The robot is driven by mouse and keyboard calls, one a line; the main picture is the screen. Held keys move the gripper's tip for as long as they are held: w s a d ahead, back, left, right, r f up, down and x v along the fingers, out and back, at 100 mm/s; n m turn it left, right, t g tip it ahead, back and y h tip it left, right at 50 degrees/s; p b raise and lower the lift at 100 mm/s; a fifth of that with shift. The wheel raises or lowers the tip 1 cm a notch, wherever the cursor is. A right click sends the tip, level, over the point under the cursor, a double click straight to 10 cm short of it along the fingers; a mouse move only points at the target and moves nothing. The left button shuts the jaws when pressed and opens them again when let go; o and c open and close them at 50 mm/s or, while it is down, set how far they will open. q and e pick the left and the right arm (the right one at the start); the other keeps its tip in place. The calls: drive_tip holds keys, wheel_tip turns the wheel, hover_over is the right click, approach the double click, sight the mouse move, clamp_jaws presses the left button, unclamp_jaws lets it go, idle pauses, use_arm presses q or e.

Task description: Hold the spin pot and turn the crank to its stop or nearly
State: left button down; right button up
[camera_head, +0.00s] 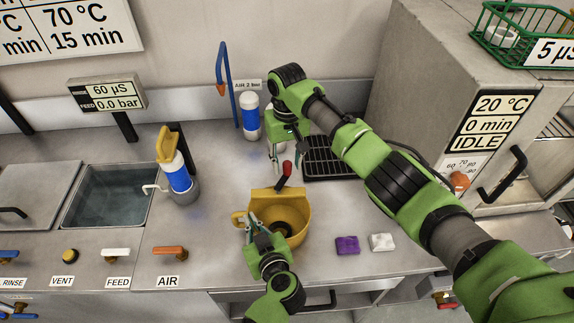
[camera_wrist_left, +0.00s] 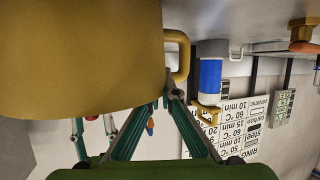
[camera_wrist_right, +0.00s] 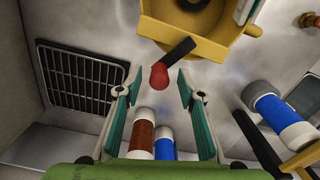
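The yellow spin pot (camera_head: 297,207) stands on the steel bench, its handle (camera_head: 238,219) on the left. The handle also shows in the left wrist view (camera_wrist_left: 181,60). My left gripper (camera_head: 250,226) has its fingers closed together at the handle and appears shut on it; the exact contact is partly hidden. The crank's dark arm and red knob (camera_head: 287,167) stick up behind the pot. In the right wrist view the knob (camera_wrist_right: 159,75) lies ahead of and between the fingertips. My right gripper (camera_wrist_right: 155,88) is open, above and behind the knob, apart from it.
A black grate (camera_head: 330,160) and a blue-white bottle (camera_head: 250,117) stand behind. Another bottle (camera_head: 177,172) in a holder and a sink (camera_head: 105,195) are left. Purple (camera_head: 347,245) and white (camera_head: 382,242) blocks lie right of the pot. A grey oven (camera_head: 430,80) bounds the right.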

drive_tip(key=shift+f, duration=0.85)
clamp_jaws()
drive_tip(key=shift+w+a+n, duration=0.15)
drive_tip(key=shift+a+n, duration=0.25)
drive_tip(key=shift+n, duration=0.35)
drive_tip(key=shift+w+a+n, duration=0.1)
drive_tip(key=shift+a+n, duration=0.25)
drive_tip(key=shift+n, duration=0.4)
unclamp_jaws()
drive_tip(key=shift+r, duration=0.1)
